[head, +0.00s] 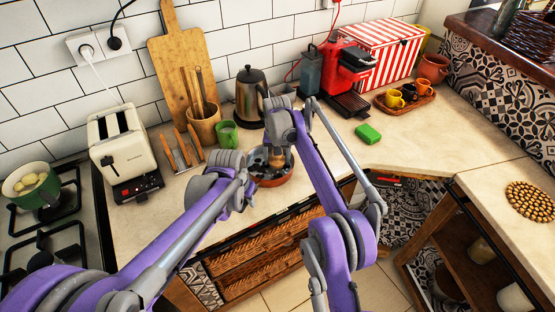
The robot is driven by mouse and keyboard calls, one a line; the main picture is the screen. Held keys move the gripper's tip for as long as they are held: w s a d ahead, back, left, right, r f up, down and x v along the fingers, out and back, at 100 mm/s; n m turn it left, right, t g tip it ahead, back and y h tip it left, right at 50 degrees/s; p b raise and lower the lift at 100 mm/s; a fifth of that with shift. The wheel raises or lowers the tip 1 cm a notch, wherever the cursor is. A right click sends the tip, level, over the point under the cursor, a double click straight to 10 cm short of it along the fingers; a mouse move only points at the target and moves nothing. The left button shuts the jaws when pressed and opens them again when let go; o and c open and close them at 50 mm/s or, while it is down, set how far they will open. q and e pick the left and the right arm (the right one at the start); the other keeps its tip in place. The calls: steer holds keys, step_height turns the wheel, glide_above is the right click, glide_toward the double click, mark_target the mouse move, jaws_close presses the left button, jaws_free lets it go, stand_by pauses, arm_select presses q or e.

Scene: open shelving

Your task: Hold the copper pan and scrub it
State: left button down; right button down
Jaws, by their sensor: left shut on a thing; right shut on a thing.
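The copper pan (272,182) sits at the counter's front edge, low in the middle of the head view, its inside dark and partly covered by my arms. My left gripper (249,188) is at the pan's left side, shut on the pan; its fingertips and the grip point are hard to make out. My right gripper (277,151) is above the pan, pointing down, shut on a small brownish scrubber (277,161) over or in the pan. Whether the scrubber touches the pan's bottom cannot be told.
A green sponge (368,133) lies on the counter to the right. Behind the pan stand a kettle (251,96), a green mug (227,133) and a utensil holder (204,127). A toaster (124,150) is left, a red coffee machine (343,75) right. The counter right of the pan is clear.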

mark_target(276, 175)
steer(key=shift+w+a+r, duration=0.1)
steer(key=shift+w+a, duration=0.2)
steer(key=shift+a, duration=0.25)
steer(key=shift+w+a, duration=0.3)
steer(key=shift+a, duration=0.2)
steer(key=shift+a, duration=0.15)
steer(key=shift+s+a, duration=0.3)
steer(key=shift+a, duration=0.6)
steer(key=shift+s+a, duration=0.55)
steer(key=shift+s, duration=0.05)
steer(key=shift+s+a, duration=0.15)
steer(key=shift+s, duration=0.2)
steer(key=shift+s, duration=0.1)
steer(key=shift+s+d, duration=0.2)
steer(key=shift+s, duration=0.35)
steer(key=shift+s+d, duration=0.15)
steer(key=shift+s, duration=0.35)
steer(key=shift+s+d+f, duration=0.15)
steer(key=shift+s+d, duration=0.15)
steer(key=shift+d, duration=0.2)
steer(key=shift+s+d+f, duration=0.1)
steer(key=shift+s+d, duration=0.2)
steer(key=shift+d, duration=0.2)
steer(key=shift+w+d, duration=0.15)
steer(key=shift+d, duration=0.55)
steer(key=shift+w+d, duration=0.15)
steer(key=shift+d, duration=0.55)
